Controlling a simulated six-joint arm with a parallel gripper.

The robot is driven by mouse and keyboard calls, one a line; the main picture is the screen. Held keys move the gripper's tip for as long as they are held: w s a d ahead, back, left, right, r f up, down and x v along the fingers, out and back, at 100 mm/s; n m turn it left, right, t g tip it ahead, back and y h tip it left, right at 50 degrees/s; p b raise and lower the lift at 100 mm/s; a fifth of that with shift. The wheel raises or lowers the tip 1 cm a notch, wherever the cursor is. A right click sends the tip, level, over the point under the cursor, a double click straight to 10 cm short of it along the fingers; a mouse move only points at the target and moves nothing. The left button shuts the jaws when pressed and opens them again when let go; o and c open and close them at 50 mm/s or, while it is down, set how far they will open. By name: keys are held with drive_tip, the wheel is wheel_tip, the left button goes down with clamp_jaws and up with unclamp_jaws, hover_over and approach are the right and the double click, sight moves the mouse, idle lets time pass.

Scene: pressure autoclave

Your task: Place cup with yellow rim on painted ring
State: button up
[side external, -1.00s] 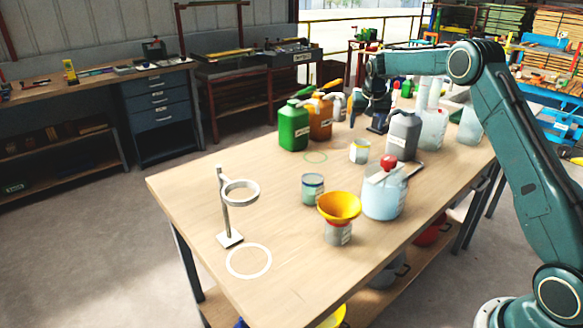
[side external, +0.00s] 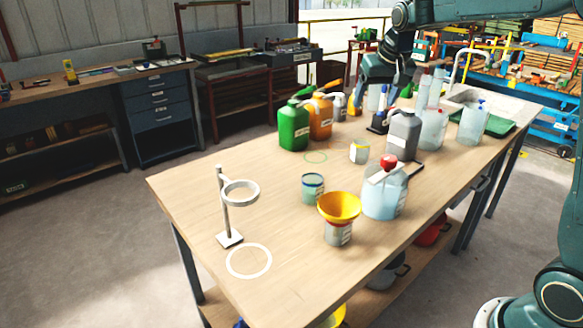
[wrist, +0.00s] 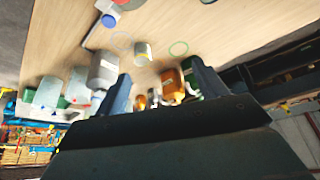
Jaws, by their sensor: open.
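The small pale cup (side external: 360,153) that appears to have the yellow rim stands upright mid-table; a cup also shows in the wrist view (wrist: 143,54). A green painted ring (side external: 316,157) lies to its left, bare; it also shows in the wrist view (wrist: 179,48). A white painted ring (side external: 249,247) lies bare near the table's front left corner. My gripper (side external: 385,88) is open and empty, raised above the table's far side, away from the cup. Its two fingers show in the wrist view (wrist: 161,88).
A teal-rimmed cup (side external: 313,190), a yellow funnel (side external: 339,206) on a can and a red-capped jug (side external: 384,195) stand nearer. Green (side external: 293,127) and orange (side external: 320,118) jugs and a grey bottle (side external: 404,135) stand behind. A ring stand (side external: 224,205) rises beside the white ring.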

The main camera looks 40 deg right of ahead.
drive_tip(key=s+a+f+n, duration=0.1)
drive_tip(key=s+a, duration=0.3)
drive_tip(key=s, duration=0.6)
drive_tip(key=s+a+n+y, duration=0.1)
drive_tip(key=s+a+n, duration=0.1)
drive_tip(key=s+a, duration=0.3)
drive_tip(key=s+a+f+n+t+y, duration=0.1)
drive_tip(key=s+a, duration=0.4)
drive_tip(key=s, duration=0.9)
drive_tip(key=shift+s+a+f+n, duration=0.25)
drive_tip(key=shift+s+f+n, duration=0.05)
drive_tip(key=shift+n, duration=0.5)
drive_tip(key=shift+o, duration=0.4)
